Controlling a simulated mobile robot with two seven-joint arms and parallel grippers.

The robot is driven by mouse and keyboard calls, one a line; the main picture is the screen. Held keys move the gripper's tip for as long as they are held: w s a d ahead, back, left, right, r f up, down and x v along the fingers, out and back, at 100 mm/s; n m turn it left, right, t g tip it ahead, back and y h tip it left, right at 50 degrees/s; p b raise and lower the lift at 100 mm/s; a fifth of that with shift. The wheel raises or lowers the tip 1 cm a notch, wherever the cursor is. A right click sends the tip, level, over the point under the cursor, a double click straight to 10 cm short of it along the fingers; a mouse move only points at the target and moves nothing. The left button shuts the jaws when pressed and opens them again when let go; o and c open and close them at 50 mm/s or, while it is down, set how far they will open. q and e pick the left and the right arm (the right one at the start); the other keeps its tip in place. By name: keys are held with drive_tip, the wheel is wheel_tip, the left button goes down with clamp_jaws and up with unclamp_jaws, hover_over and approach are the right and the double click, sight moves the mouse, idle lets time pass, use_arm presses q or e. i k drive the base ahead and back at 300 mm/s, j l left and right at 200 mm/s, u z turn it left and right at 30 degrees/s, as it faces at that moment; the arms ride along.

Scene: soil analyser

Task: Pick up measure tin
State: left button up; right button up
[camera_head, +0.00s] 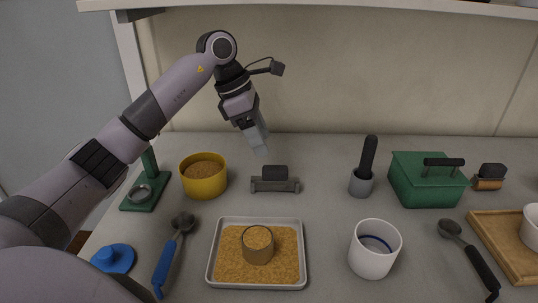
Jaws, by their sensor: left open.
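A small tan round tin (258,253), which looks like the measure tin, stands upright in a shallow metal tray (302,262) of golden grain-like soil. Its top shows a similar golden-brown fill. My left gripper (262,150) is open and empty, pointing down near the back of the table. It is well behind and above the tin, apart from it. The gap between its fingers is hard to see from this side. My right gripper is not in view.
A yellow tub (203,188) of brown material, a grey holder (275,186) and a mortar with pestle (361,184) stand behind the tray. A white cup (371,262) is right of it, a blue-handled scoop (166,266) left. A green box (427,190) and wooden board (505,250) are further right.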

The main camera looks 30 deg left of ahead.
sight(257, 240)
drive_tip(key=k+l, duration=0.8)
